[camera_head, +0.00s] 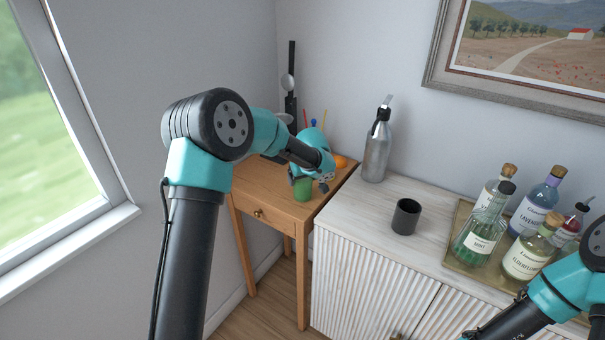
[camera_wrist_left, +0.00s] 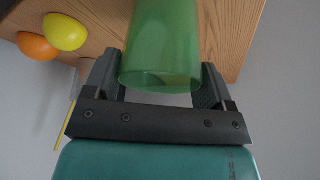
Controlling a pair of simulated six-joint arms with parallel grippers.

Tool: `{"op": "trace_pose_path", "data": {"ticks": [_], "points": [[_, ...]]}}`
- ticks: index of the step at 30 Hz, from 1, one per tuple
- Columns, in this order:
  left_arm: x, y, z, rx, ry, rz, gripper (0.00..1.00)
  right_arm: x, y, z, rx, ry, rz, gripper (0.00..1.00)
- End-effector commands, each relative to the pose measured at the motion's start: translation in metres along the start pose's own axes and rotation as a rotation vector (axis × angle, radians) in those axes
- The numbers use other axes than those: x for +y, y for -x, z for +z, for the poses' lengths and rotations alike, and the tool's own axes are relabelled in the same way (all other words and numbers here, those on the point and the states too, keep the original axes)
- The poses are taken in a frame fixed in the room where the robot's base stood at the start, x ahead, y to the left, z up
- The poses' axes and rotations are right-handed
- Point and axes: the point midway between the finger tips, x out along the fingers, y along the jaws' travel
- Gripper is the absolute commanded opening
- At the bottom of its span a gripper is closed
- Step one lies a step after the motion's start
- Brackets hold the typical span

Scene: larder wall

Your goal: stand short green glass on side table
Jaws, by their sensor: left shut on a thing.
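The short green glass (camera_head: 303,189) is at the wooden side table (camera_head: 271,209) in the head view, near its front right part. My left gripper (camera_head: 306,182) is shut on the glass. In the left wrist view the green glass (camera_wrist_left: 162,50) sits between the two dark fingers of the gripper (camera_wrist_left: 158,82), with the wood tabletop (camera_wrist_left: 225,25) behind it. I cannot tell whether the glass base touches the tabletop. My right arm shows at the lower right of the head view, but its gripper is out of frame.
An orange fruit (camera_head: 341,162) lies at the table's back; a yellow fruit (camera_wrist_left: 65,32) is beside it in the wrist view. A soda siphon (camera_head: 376,148) and a dark cup (camera_head: 405,217) stand on the white cabinet (camera_head: 345,217). Several bottles crowd a tray (camera_head: 459,262) at right.

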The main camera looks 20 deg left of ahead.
Motion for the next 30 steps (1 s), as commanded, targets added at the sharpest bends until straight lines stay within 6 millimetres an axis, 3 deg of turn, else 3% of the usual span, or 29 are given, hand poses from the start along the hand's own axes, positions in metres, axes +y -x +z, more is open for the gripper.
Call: {"op": "trace_pose_path", "data": {"ticks": [10, 11, 17, 30], "points": [[0.000, -0.002, 0.001, 0.001, 0.001, 0.000, 0.33, 0.000, 0.000, 0.000, 0.000, 0.000, 0.000, 0.00], [0.000, -0.002, 0.001, 0.000, 0.001, -0.001, 0.79, 0.000, 0.000, 0.000, 0.000, 0.000, 0.000, 0.00], [0.000, -0.002, 0.001, 0.000, 0.001, 0.000, 0.98, 0.000, 0.000, 0.000, 0.000, 0.000, 0.000, 0.00], [0.000, 0.008, -0.001, 0.002, 0.000, 0.002, 1.00, 0.000, 0.000, 0.000, 0.000, 0.000, 0.000, 0.00]]}}
